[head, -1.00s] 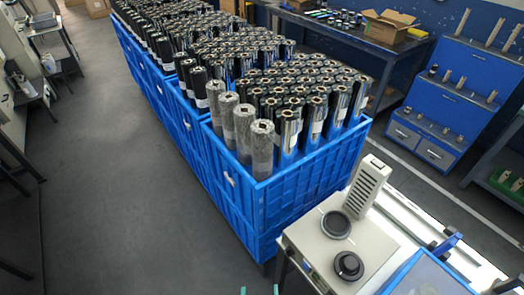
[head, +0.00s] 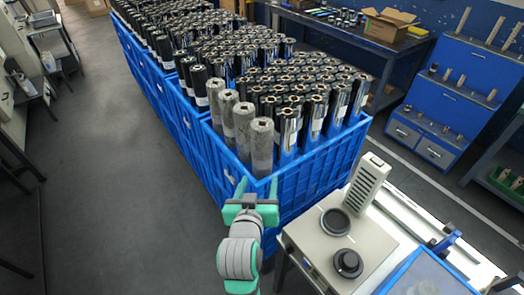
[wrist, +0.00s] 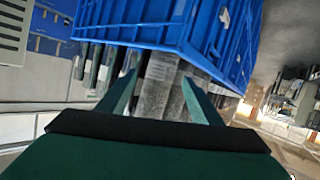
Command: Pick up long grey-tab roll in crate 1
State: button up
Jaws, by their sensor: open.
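The nearest blue crate (head: 325,168) is packed with upright rolls. Most are dark or shiny with brown core ends. A row of dull grey rolls stands along its left side, the nearest grey roll (head: 262,148) in the front corner. I cannot make out a tab on any roll. My gripper (head: 256,186) is open and empty, just outside the crate's front corner, near that grey roll. In the wrist view, turned over, the crate (wrist: 150,22) is at the top, and a grey roll (wrist: 155,92) shows between and beyond my open fingers (wrist: 160,76).
More full blue crates (head: 150,75) run back in line behind. A pale machine with black knobs (head: 340,240) stands right of my gripper. A workbench with a cardboard box (head: 390,25) and a blue rack (head: 455,100) are at the right. The grey floor (head: 110,180) at left is clear.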

aim_at(262, 127)
notch_tip(262, 127, up, 15)
jog(key=w+a+m, duration=0.1)
jog(key=w+m, duration=0.1)
jog(key=w, duration=0.1)
jog(key=shift+g+h, duration=0.4)
jog(key=x, duration=0.5)
jog(key=shift+a, duration=0.15)
jog(key=shift+f+x, duration=0.2)
jog(key=shift+x, duration=2.45)
jog(key=shift+s, duration=0.1)
jog(key=c, duration=1.4)
grip_shut()
